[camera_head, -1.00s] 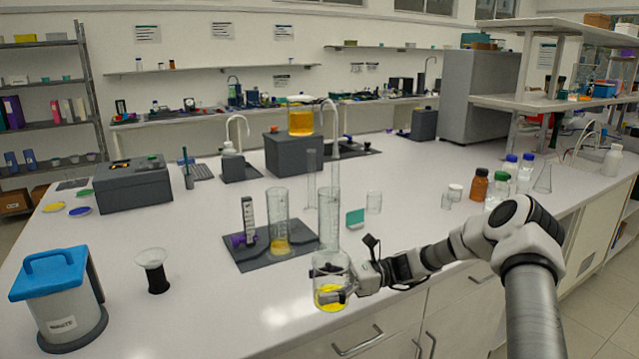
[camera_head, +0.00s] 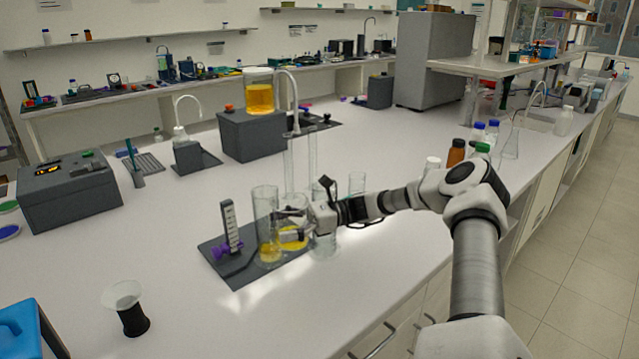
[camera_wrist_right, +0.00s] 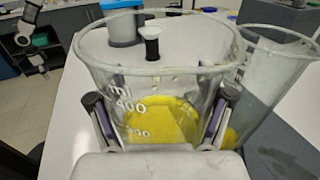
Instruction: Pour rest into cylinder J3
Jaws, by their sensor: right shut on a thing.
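My right gripper (camera_head: 305,218) is shut on a clear beaker (camera_head: 291,222) with yellow liquid low inside. The beaker (camera_wrist_right: 155,85) fills the right wrist view between the two fingers and looks about upright. A wide clear cylinder (camera_head: 265,215) with a little yellow liquid at its bottom stands on the dark mat, just left of the beaker; whether they touch I cannot tell. No J3 label is legible. In the right wrist view, my left gripper (camera_wrist_right: 24,38) is small at upper left, its jaws unclear.
A labelled upright holder (camera_head: 230,228) stands on the dark mat (camera_head: 235,277). Tall thin cylinders (camera_head: 289,165) stand behind. A container of amber liquid (camera_head: 260,98) rests on a grey box (camera_head: 250,135). A black-based funnel (camera_head: 132,318) stands front left.

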